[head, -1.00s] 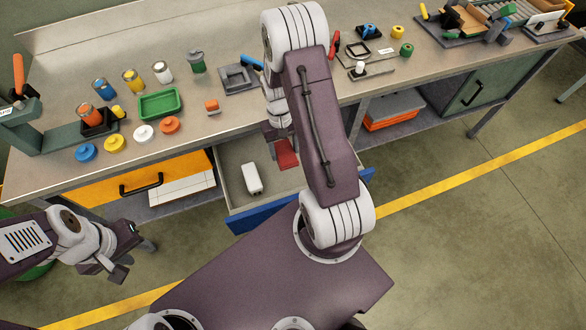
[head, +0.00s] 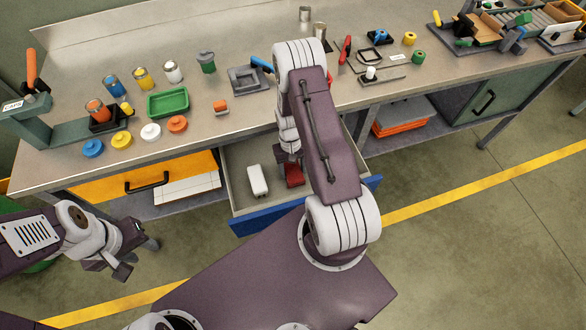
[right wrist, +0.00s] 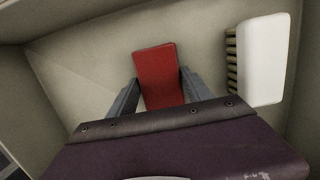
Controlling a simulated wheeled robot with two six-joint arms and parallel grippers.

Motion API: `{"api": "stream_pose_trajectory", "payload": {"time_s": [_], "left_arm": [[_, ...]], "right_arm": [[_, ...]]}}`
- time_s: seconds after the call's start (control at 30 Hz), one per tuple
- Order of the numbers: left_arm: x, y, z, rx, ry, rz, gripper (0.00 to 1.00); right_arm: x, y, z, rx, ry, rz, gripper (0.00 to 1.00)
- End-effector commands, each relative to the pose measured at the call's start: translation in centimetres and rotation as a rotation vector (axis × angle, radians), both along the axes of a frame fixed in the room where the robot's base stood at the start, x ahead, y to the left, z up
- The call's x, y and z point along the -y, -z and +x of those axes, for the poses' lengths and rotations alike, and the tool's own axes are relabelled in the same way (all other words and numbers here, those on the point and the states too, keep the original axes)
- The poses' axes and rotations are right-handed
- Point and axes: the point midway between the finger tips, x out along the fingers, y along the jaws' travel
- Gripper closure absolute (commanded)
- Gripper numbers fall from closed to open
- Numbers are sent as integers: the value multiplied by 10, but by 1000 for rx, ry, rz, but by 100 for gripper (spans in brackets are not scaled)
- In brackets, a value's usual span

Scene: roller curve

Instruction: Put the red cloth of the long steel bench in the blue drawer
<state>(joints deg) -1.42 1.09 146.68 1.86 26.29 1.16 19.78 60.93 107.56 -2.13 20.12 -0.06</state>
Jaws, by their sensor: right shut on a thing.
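The red cloth (head: 294,174) is a small folded block inside the open blue drawer (head: 262,217) under the long steel bench (head: 225,122). It also shows in the right wrist view (right wrist: 158,72), between the two fingers. My right gripper (right wrist: 157,100) is shut on the cloth, low inside the drawer; whether the cloth touches the drawer floor I cannot tell. My right arm hides part of the drawer's right side in the head view. My left gripper (head: 140,258) is empty, out in front of the bench at the lower left; its fingers look apart.
A white brush (head: 258,180) lies in the drawer beside the cloth; its bristles show in the right wrist view (right wrist: 262,58). A green tray (head: 168,103), cans and coloured lids stand on the bench.

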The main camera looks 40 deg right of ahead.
Motion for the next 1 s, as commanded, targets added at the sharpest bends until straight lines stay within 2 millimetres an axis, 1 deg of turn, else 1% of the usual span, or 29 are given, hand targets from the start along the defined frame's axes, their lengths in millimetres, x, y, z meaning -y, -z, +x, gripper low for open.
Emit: {"api": "stream_pose_trajectory", "payload": {"time_s": [0.1,0.23,0.27,0.3,0.33,0.6,0.7,0.77,1.0], "left_arm": [[0,0,0,0,0,0,64],[0,3,0,0,0,0,64],[0,3,0,0,0,0,64],[0,2,0,0,0,0,64],[0,2,0,0,0,0,64],[0,2,0,0,0,0,64],[0,-1,0,0,0,0,64],[0,-1,0,0,0,0,64],[0,-4,0,0,0,0,64]], "right_arm": [[0,0,0,0,0,0,80],[0,4,0,0,0,0,80],[0,3,0,0,0,0,36],[0,2,0,0,0,0,25],[0,2,0,0,0,0,20],[0,2,0,0,0,0,20],[0,-6,1,2,0,-1,20],[1,-16,4,6,-1,-2,20],[3,-78,13,7,-1,-2,20]]}}
